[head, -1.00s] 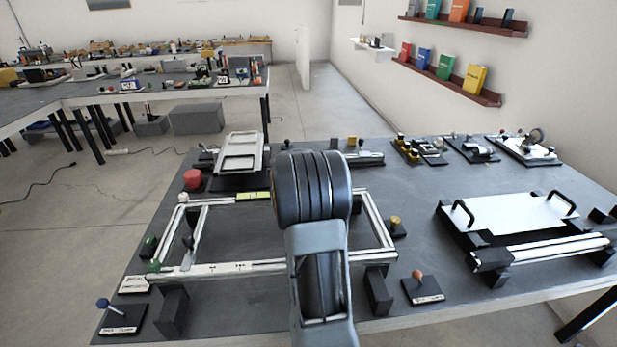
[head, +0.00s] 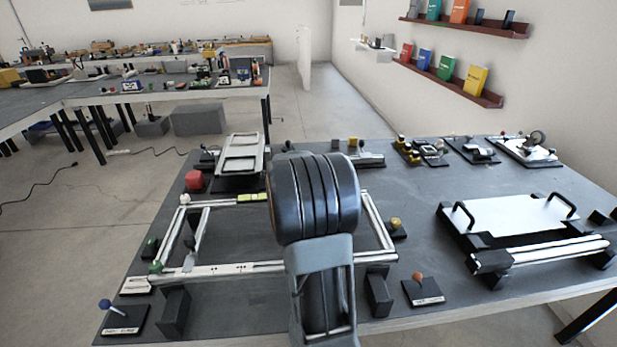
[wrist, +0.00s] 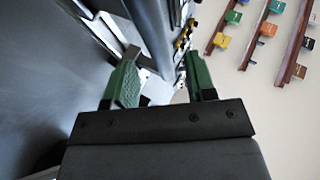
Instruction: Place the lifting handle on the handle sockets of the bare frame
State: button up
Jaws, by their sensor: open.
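The bare frame (head: 230,268) is a silver rectangle of rails raised above the near bench. My arm crosses in front of it and hides part of its middle and far rail. My gripper (wrist: 163,82) shows in the wrist view with its green finger pads apart and nothing clearly held between them. The arm hides the gripper in the head view. A dark bar and metal parts lie beyond the fingers in the wrist view. I cannot make out a separate lifting handle or the handle sockets with certainty.
A white plate (head: 505,214) with two black handles lies on a fixture at right. Knobs on labelled bases, one orange (head: 417,276) and one blue (head: 104,304), stand near the front edge.

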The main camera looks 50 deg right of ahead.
jog(key=a+r+n+t+y, duration=0.25)
jog(key=a+n, duration=0.35)
jog(key=a, duration=0.4)
jog(key=a+r+n+t+y+p, duration=0.15)
jog(key=a+n+y, duration=0.3)
jog(key=a, duration=0.55)
jog(key=a+r+n+t+y, duration=0.2)
jog(key=a+r+n+y, duration=0.1)
jog(key=a+n, duration=0.55)
jog(key=s+a+f+n+g, duration=0.2)
jog(key=s+a+n+g, duration=0.1)
jog(key=s, duration=0.4)
jog(key=s+a+f+n+g, duration=0.3)
jog(key=s+a+n+g, duration=0.1)
jog(key=s, duration=0.4)
jog(key=shift+s+a+n+y, duration=0.15)
jog(key=shift+a+n+y, duration=0.3)
jog(key=shift+n, duration=0.85)
